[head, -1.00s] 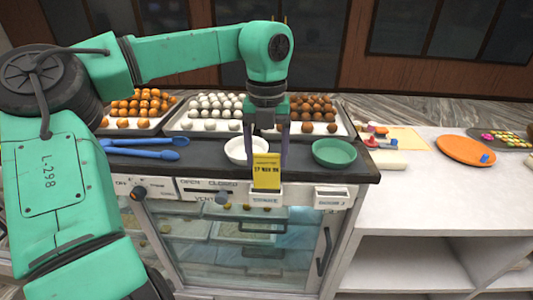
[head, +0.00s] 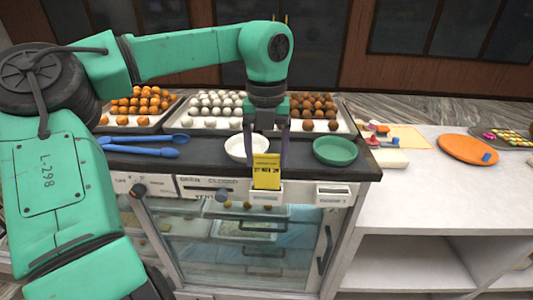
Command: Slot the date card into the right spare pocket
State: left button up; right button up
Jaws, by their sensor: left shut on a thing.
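The yellow date card (head: 266,172) stands upright at the counter's front edge, with dark print on its face. My left gripper (head: 267,156) points down from above and is shut on the card, with its fingers at the card's sides. The card's lower edge meets the top of a white pocket (head: 265,198) on the cabinet front; I cannot tell whether it sits inside or just in front. A second white pocket, the right one (head: 333,196), is to the right and looks empty. My right gripper is not in view.
A white bowl (head: 236,149) and a green bowl (head: 335,151) stand on the dark counter (head: 205,165), behind the card. Blue spoons (head: 145,152) lie at left. Trays of sweets (head: 212,127) line the back. A glass-fronted cabinet (head: 245,255) is below.

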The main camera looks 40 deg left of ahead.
pick_arm(q)
jog(key=shift+f+b, duration=1.35)
jog(key=shift+f, duration=0.45)
jog(key=o, duration=1.3)
jog(key=shift+c, duration=0.2)
notch_tip(320, 180, up, 7)
jog(key=p, duration=0.6)
